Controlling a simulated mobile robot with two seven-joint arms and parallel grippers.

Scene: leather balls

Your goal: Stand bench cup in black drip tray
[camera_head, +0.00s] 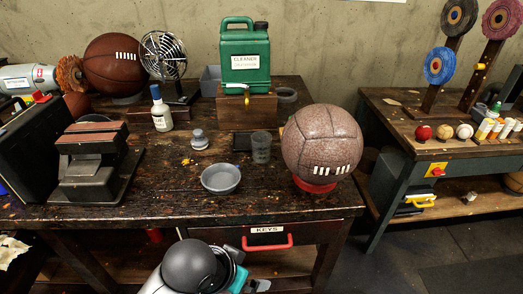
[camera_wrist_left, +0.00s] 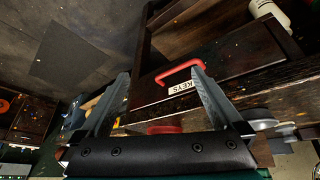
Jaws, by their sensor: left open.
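A grey, see-through bench cup (camera_head: 261,147) stands upright on the dark wooden bench, left of the large pinkish ball. A dark flat patch (camera_head: 241,141) just left of the cup may be the black drip tray; its outline is hard to make out. My left gripper (camera_wrist_left: 159,76) is open in the left wrist view, with nothing between its fingers. The red drawer handle (camera_wrist_left: 180,72) shows beyond the fingers. In the head view my arm is low in front of the bench, away from the cup. My right gripper is not in view.
A grey bowl (camera_head: 221,179) sits in front of the cup. The pinkish ball (camera_head: 322,146) rests on a red ring (camera_head: 315,185). A green cleaner can (camera_head: 245,60) stands on a wooden block (camera_head: 247,110) behind. A white bottle (camera_head: 160,110) stands left. The bench's front middle is fairly clear.

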